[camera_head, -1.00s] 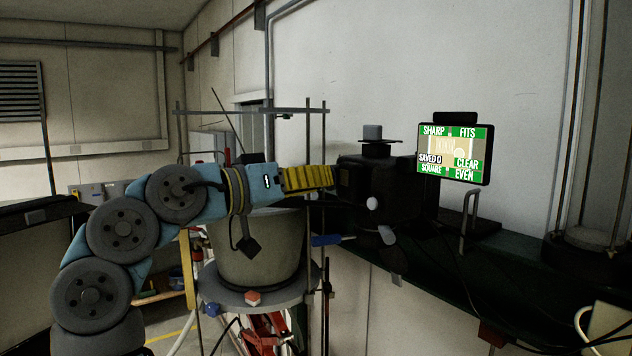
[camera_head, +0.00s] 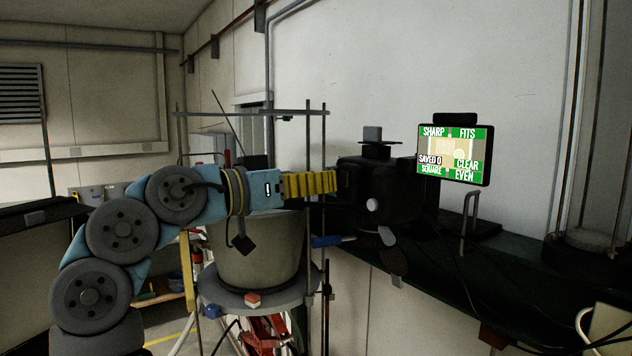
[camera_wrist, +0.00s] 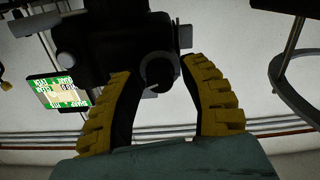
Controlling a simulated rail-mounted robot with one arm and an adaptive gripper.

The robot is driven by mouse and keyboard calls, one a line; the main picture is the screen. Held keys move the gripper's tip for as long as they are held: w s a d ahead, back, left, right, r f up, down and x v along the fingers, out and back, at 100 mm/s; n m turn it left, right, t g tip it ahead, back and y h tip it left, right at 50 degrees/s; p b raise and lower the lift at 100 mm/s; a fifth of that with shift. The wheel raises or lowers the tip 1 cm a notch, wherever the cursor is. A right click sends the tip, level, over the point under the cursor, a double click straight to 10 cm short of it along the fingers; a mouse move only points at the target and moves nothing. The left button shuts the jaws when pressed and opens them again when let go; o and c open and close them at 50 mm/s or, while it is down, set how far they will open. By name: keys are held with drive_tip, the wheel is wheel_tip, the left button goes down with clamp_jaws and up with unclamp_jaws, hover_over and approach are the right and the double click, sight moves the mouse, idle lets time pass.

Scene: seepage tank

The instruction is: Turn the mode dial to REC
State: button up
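A black camera-like device (camera_head: 375,188) stands at the left end of the dark shelf. My gripper (camera_head: 335,183), with yellow ridged fingers, reaches its left side. In the wrist view, a dark round knob (camera_wrist: 159,72) on the device, apparently the mode dial, sits between the tips of my gripper (camera_wrist: 158,76). The fingers are apart, with a gap at the left of the knob; the right fingertip is very close to it, and contact cannot be told. No dial markings are readable. The screen (camera_head: 455,154) reads SHARP, FITS, CLEAR, EVEN, SQUARE and SAVED 0.
A grey bucket-like vessel (camera_head: 262,250) stands on a round plate below my gripper, with thin upright rods (camera_head: 325,220) close by. A metal handle-like bracket (camera_head: 468,215) stands on the shelf (camera_head: 505,265). A pale mug (camera_head: 605,325) is at the lower right.

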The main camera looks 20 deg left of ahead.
drive_tip(key=shift+a, duration=0.1)
drive_tip(key=b+v, duration=0.2)
drive_tip(key=v, duration=0.5)
idle(0.6)
idle(0.4)
